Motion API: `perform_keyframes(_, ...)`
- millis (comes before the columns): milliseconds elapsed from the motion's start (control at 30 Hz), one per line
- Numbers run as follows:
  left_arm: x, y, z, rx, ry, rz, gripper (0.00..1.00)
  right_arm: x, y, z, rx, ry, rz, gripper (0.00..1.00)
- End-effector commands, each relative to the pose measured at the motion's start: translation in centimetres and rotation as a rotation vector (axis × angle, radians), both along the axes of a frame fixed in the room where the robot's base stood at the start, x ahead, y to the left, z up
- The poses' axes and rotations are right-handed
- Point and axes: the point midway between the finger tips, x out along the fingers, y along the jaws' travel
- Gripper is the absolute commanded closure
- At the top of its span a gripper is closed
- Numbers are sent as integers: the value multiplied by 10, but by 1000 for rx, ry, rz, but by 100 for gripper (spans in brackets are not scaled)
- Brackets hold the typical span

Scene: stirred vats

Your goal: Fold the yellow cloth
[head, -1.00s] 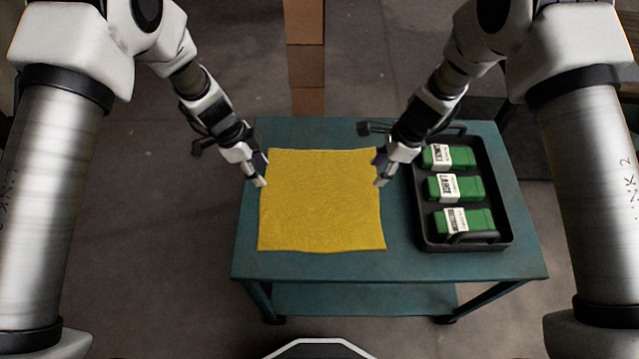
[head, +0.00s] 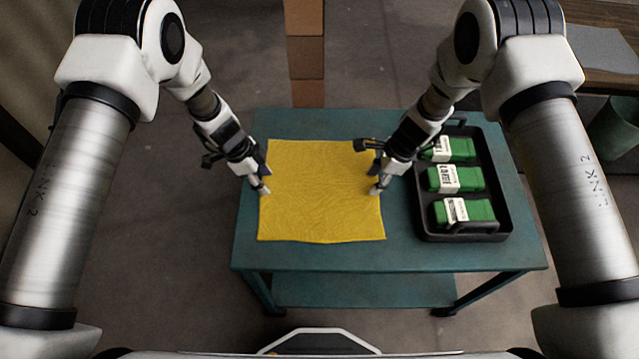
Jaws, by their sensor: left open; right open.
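The yellow cloth (head: 320,195) lies flat and spread out on the teal table (head: 400,256), roughly square with slightly wavy edges. My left gripper (head: 264,190) is open at the cloth's left edge, above its middle. My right gripper (head: 375,190) is open at the cloth's right edge, at about the same height. I cannot tell whether the fingertips touch the cloth. The arms hide small parts of the cloth's side edges.
A black tray (head: 508,222) with three green boxes (head: 464,211) stands on the table right of the cloth, close to my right arm. A cardboard stack (head: 305,55) stands behind the table. A strip of bare tabletop lies in front of the cloth.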

Motion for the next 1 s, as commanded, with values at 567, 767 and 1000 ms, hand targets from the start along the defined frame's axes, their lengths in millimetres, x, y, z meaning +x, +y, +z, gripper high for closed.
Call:
perform_keyframes(567,-1,0,-5,0,2,-1,100,-1,0,-5,0,2,0,100)
perform_keyframes(767,-1,0,-5,1,3,0,100,-1,0,-5,0,3,0,100)
perform_keyframes(1000,-1,0,-6,0,3,0,100,-2,0,-6,0,4,0,100)
